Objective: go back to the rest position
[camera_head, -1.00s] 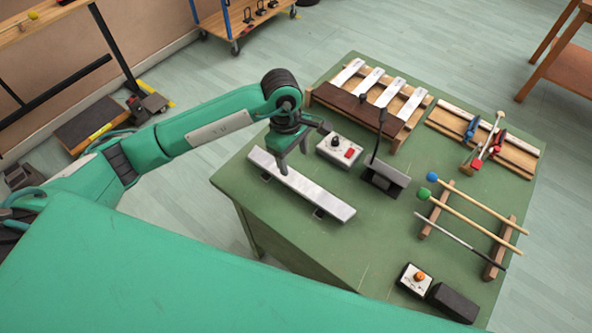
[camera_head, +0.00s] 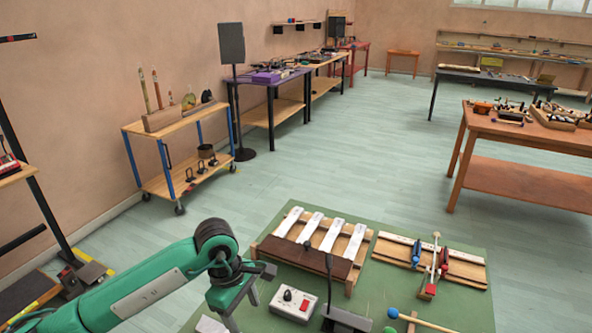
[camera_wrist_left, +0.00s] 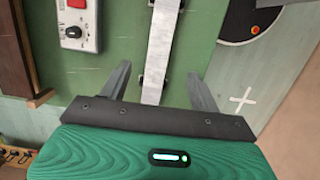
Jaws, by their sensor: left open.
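My left gripper (camera_head: 243,308) is open over the near left part of the green table (camera_head: 400,290). In the left wrist view its two fingers (camera_wrist_left: 158,70) stand apart, with a pale metal bar (camera_wrist_left: 163,40) showing between them; nothing is gripped. I cannot tell how high the fingers are above the bar. In the head view only a bit of the bar (camera_head: 210,325) shows at the bottom edge. A small box with a red switch and black knob (camera_head: 293,304) sits just right of the gripper. My right gripper is not in view.
A wooden rack with white bars (camera_head: 335,238) stands behind the gripper. Right of it is a wooden frame with coloured clamps (camera_head: 455,265). A dark upright rod (camera_head: 329,278) stands near the box. A blue-legged cart (camera_head: 175,150) is farther back, with open floor between.

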